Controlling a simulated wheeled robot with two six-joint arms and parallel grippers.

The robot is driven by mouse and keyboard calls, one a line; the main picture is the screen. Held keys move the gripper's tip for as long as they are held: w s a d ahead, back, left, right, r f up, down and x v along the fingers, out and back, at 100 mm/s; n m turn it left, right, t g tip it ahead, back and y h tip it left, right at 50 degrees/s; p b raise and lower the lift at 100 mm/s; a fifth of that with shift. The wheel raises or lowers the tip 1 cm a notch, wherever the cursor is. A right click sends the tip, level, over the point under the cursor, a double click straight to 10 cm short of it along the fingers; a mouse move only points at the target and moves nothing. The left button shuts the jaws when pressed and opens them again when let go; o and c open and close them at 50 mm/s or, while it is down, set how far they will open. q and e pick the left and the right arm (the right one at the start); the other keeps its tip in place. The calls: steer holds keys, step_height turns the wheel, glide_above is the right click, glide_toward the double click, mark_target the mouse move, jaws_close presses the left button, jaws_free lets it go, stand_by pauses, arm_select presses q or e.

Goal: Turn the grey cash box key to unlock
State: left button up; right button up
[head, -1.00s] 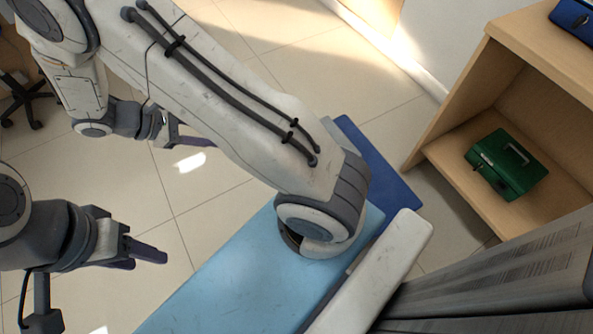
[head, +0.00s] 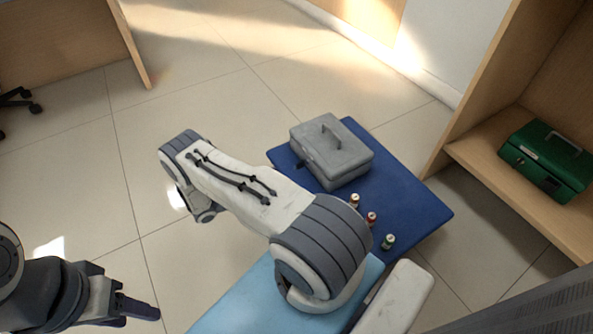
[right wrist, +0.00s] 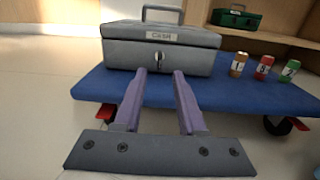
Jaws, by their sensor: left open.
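The grey cash box (head: 331,152) stands shut on a low blue platform (head: 415,208), its handle up. In the right wrist view the box (right wrist: 190,55) faces me with a "CASH" label, and the key (right wrist: 158,59) shows at its front below the label. My right gripper (right wrist: 160,73) is open and empty. Its two purple fingers point at the box front, on either side of the key and a little short of it. The right gripper does not show clearly in the head view. My left gripper (head: 138,306) is open and empty at lower left, far from the box.
Three small labelled cans (head: 371,219) stand on the platform to the right of the box. A green cash box (head: 547,160) sits on a wooden shelf (head: 462,150) at right. The tiled floor (head: 190,80) behind and left is clear. The platform has red-and-black casters (right wrist: 278,124).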

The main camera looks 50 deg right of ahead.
mark_target(297, 164)
steer(key=b+x, duration=0.3)
steer(key=x, duration=0.5)
steer(key=shift+s+d, duration=0.15)
steer(key=shift+d, duration=0.05)
steer(key=shift+s+d, duration=0.15)
steer(key=shift+d, duration=0.35)
jaws_close()
